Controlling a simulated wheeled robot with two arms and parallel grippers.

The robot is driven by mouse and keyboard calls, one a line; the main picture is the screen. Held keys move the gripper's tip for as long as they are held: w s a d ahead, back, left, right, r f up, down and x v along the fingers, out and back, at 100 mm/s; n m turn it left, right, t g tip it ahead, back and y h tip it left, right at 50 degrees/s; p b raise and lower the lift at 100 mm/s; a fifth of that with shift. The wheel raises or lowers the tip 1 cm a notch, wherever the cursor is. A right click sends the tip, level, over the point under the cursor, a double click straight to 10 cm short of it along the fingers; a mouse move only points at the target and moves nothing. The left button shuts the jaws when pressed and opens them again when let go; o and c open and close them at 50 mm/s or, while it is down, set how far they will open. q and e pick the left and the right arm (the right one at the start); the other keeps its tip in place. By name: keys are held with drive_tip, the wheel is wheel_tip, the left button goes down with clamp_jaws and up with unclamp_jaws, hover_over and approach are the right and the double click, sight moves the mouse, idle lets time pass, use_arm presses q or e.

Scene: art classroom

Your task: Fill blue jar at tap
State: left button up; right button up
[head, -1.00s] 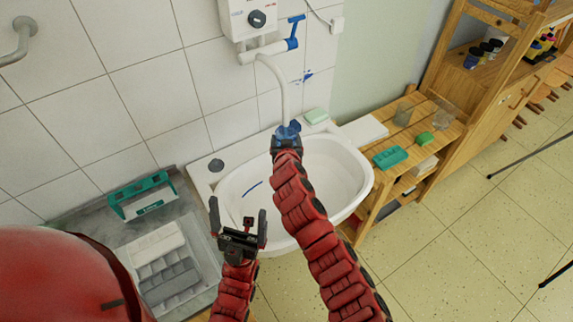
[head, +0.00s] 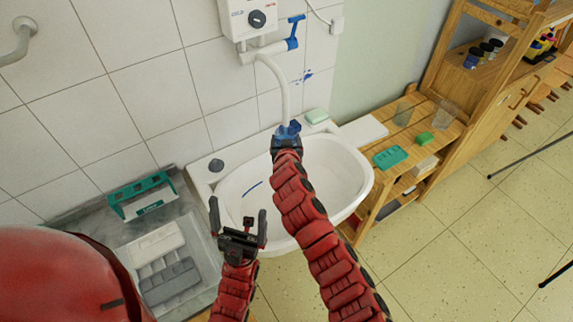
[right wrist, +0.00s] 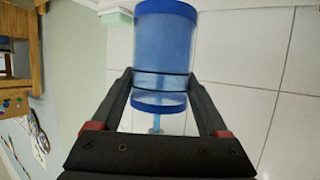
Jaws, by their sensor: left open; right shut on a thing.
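The blue jar (head: 290,129) is mostly hidden by my right gripper (head: 286,143) in the head view. It sits at the lower end of the tap's white spout (head: 283,88). In the right wrist view the translucent blue jar (right wrist: 164,45) is between the two fingers of my right gripper (right wrist: 160,88), which is shut on it. The tap's blue lever (head: 293,42) is above, beside the heater. I cannot tell whether water runs or how full the jar is. My left gripper (head: 238,222) is open and empty in front of the sink.
The white sink (head: 345,170) lies below the jar. A soap bar (head: 317,115) rests at its back rim. A wooden shelf (head: 440,120) with glasses and green boxes stands right. A green-edged caddy (head: 142,196) is on the left counter. A white heater (head: 247,15) hangs above.

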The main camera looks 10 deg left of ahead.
idle(0.4)
drive_tip(key=shift+s+d+b, duration=0.1)
drive_tip(key=shift+s+b, duration=0.2)
drive_tip(key=shift+s, duration=0.25)
drive_tip(key=s+d+b, duration=0.1)
drive_tip(key=s+b, duration=0.1)
drive_tip(key=s, duration=0.4)
drive_tip(key=shift+d, duration=0.35)
drive_tip(key=s+d+b, duration=0.1)
drive_tip(key=s+b, duration=0.2)
drive_tip(key=s, duration=0.4)
drive_tip(key=shift+d+b, duration=0.3)
drive_tip(key=shift+d, duration=0.1)
drive_tip(key=shift+s+r, duration=0.1)
